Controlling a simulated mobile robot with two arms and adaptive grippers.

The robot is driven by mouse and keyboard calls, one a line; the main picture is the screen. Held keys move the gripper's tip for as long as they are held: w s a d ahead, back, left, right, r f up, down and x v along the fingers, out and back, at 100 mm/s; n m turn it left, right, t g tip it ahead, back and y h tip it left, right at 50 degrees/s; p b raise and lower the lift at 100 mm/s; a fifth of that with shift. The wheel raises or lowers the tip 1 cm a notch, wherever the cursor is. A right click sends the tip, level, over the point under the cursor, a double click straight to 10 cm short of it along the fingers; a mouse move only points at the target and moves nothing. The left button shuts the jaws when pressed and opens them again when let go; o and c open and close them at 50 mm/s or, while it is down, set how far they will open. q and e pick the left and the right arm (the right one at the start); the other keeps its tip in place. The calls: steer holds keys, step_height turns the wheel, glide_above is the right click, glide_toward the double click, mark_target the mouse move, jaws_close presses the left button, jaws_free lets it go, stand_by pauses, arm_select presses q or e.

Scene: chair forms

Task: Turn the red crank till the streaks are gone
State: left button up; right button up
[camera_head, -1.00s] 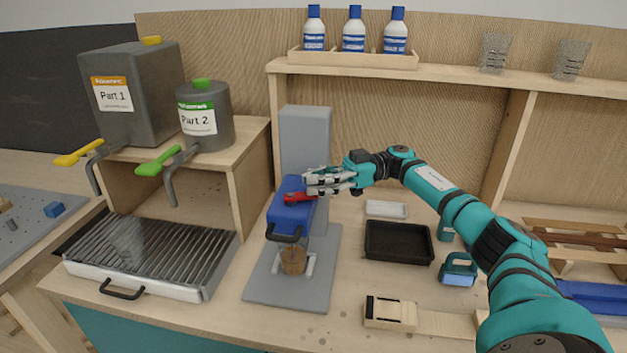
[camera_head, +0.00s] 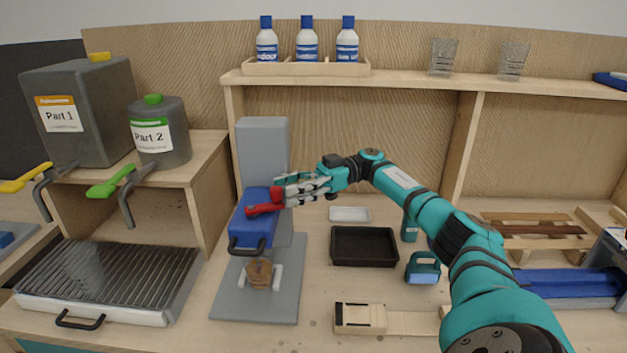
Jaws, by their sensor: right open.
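The red crank (camera_head: 262,210) sits on the blue head (camera_head: 251,226) of a grey stand mixer-like machine (camera_head: 263,150). My right gripper (camera_head: 278,198) is at the crank's right end, its fingers open beside the red handle; I cannot tell whether they touch it. Under the blue head, a brown streaked cup or mass (camera_head: 259,273) stands on the grey base plate (camera_head: 229,300), between two pale clamps. Fine detail of the streaks is too small to tell. My left gripper is not in view.
A black tray (camera_head: 364,262), a white dish (camera_head: 350,214) and a teal-handled tool (camera_head: 422,268) lie right of the machine. A wooden block (camera_head: 360,318) is at the front. A slatted drain tray (camera_head: 110,282) and two grey dispensers (camera_head: 88,122) stand left.

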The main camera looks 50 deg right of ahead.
steer(key=v, duration=0.9)
stand_by(0.9)
steer(key=shift+a, duration=0.1)
